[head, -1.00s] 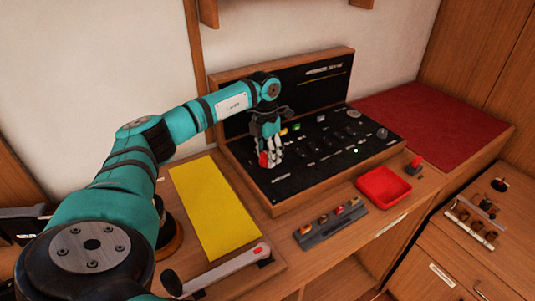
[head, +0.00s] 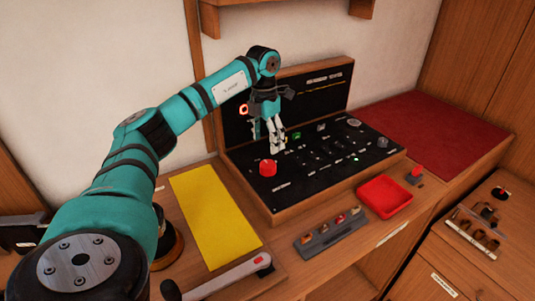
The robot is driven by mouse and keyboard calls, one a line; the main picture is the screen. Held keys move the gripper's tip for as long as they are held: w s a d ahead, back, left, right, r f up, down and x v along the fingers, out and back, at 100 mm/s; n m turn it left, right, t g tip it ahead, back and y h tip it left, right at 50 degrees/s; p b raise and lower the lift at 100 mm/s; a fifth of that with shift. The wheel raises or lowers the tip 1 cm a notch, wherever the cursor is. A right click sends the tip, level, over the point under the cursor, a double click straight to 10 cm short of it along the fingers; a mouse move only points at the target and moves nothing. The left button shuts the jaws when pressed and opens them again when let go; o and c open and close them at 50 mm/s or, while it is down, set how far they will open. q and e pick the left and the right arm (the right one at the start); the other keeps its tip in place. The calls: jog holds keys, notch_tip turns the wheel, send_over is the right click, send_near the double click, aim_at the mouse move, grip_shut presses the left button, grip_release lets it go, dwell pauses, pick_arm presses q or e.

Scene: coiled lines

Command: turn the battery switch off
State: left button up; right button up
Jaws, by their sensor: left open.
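A red rotary knob (head: 268,168), likely the battery switch, stands at the front left of the black control panel (head: 310,172). Its exact turned position is too small to read. My left gripper (head: 273,142) is open and points down above and just behind the knob, apart from it. Nothing shows between its fingers. A ring-shaped orange-red light (head: 243,109) glows on the upright back panel, left of the gripper. My right gripper is out of view.
A yellow mat (head: 215,215) lies left of the panel. A red tray (head: 384,196), a grey rack (head: 330,235) with several small items and a red-topped button (head: 415,173) are in front. A lever with a light handle (head: 225,278) lies nearer. A red pad (head: 440,135) covers the right bench.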

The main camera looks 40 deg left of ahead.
pick_arm(q)
jog(key=shift+a+r, duration=0.1)
jog(key=shift+r, duration=1.6)
